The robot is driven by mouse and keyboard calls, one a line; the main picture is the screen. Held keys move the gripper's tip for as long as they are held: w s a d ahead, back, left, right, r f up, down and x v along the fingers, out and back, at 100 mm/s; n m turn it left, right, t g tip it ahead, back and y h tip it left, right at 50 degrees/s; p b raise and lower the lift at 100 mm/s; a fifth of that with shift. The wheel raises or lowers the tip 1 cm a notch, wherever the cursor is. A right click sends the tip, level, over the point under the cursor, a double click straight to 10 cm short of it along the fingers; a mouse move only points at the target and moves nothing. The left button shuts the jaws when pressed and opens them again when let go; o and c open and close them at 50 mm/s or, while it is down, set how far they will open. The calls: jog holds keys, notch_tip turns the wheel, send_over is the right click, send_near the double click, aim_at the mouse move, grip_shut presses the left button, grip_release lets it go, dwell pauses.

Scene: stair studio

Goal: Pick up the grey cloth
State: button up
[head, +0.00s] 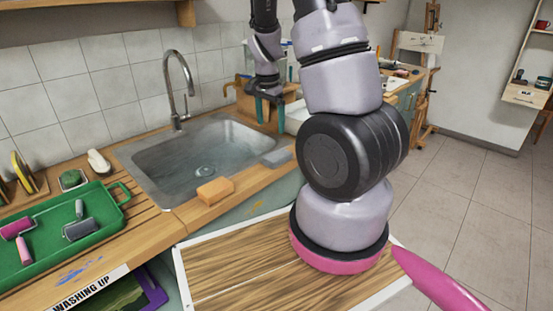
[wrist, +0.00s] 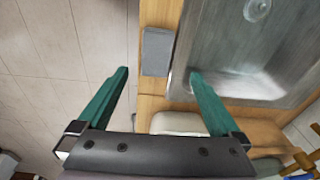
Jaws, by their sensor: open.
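The grey cloth (head: 277,157) is a small flat folded block. It lies on the wooden counter at the sink's front edge, right of the orange sponge. It also shows in the wrist view (wrist: 157,52), between the sink and the counter edge, just beyond the fingertips. My gripper (head: 268,112) has teal fingers pointing down above the far right part of the sink area, apart from the cloth. In the wrist view my gripper (wrist: 158,72) is open and empty, its fingers spread wider than the cloth, which lines up with the gap between them.
The metal sink (head: 150,178) has a tall tap (head: 175,85) behind it. An orange sponge (head: 214,190) sits at its front edge. A green tray (head: 95,212) with paint rollers stands at left. A pale object (wrist: 180,123) lies below my gripper. Open floor (wrist: 35,75) borders the counter.

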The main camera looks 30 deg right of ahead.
send_over(277, 155)
jog(key=a, duration=0.1)
jog(key=f, duration=0.7)
jog(key=shift+s+f, duration=0.1)
jog(key=shift+s, duration=0.1)
jog(key=shift+w+d+f, duration=0.1)
jog(key=shift+d+f, duration=0.05)
jog(key=shift+f, duration=0.75)
jog(key=shift+w+d+f, duration=0.1)
jog(key=shift+d+f, duration=0.05)
jog(key=shift+f, duration=0.8)
jog(key=shift+w+d+f, duration=0.1)
jog(key=shift+d+f, duration=0.05)
jog(key=shift+f, duration=0.75)
jog(key=c, duration=1.2)
notch_tip(277, 155, up, 10)
jog(key=shift+r, duration=0.1)
jog(key=o, duration=0.7)
jog(key=c, duration=0.5)
